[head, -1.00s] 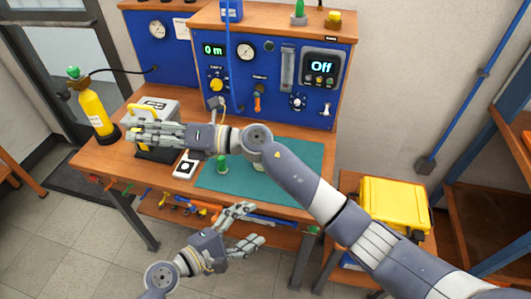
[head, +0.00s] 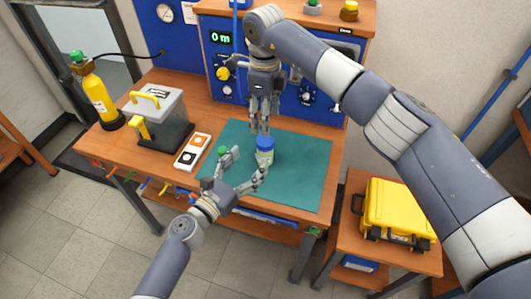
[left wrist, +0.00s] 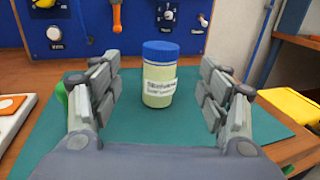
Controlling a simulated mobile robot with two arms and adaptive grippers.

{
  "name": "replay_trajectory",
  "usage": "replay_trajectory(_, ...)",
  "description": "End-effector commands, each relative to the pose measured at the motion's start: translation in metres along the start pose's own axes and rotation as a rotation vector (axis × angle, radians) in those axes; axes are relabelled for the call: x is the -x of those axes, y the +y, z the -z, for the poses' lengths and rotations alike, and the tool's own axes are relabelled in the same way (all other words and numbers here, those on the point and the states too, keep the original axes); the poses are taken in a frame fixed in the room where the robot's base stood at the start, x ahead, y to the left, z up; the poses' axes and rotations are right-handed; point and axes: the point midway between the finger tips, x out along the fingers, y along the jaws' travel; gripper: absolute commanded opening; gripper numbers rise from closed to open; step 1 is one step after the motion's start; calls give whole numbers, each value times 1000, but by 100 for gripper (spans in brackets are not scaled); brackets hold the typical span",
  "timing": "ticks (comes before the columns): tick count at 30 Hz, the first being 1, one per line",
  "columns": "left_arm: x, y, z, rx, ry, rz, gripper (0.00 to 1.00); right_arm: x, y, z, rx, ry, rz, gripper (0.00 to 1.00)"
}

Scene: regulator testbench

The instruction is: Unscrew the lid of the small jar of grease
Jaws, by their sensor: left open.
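The small jar (head: 264,157) stands upright on the green mat (head: 300,172). It has a blue lid (head: 265,143) and a pale yellow-green body with a white label. My left gripper (head: 246,165) is open, low over the mat at the jar's near side. In the left wrist view the jar (left wrist: 159,88) stands centred between the spread fingers (left wrist: 160,92), with a gap on both sides. My right gripper (head: 260,130) points down, its fingertips just above or behind the lid. Its finger spacing is unclear.
A green-topped item (head: 223,150) is beside my left finger. The blue panel (head: 225,85) closes off the back. The mat's right side is clear. A yellow case (head: 398,212) sits on a lower table.

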Motion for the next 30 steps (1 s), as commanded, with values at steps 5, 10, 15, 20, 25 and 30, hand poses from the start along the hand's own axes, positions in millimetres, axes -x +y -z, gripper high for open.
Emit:
replay_trajectory(5,-35,0,-2,-2,-3,1,70,0,0,0,0,-2,-1,58)
replay_trajectory(10,-64,-1,-2,-2,-2,1,70,0,0,-1,0,-3,-2,58)
replay_trajectory(15,-80,0,-1,-2,-1,1,70,0,1,-1,0,-4,-2,58)
replay_trajectory(20,-85,0,0,-3,0,1,70,0,1,-1,0,-4,-2,58)
replay_trajectory(25,-86,-1,0,-4,0,1,70,0,1,-1,0,-4,-2,58)
replay_trajectory(30,-86,-1,0,-4,0,1,47,0,1,-1,0,-4,-2,58)
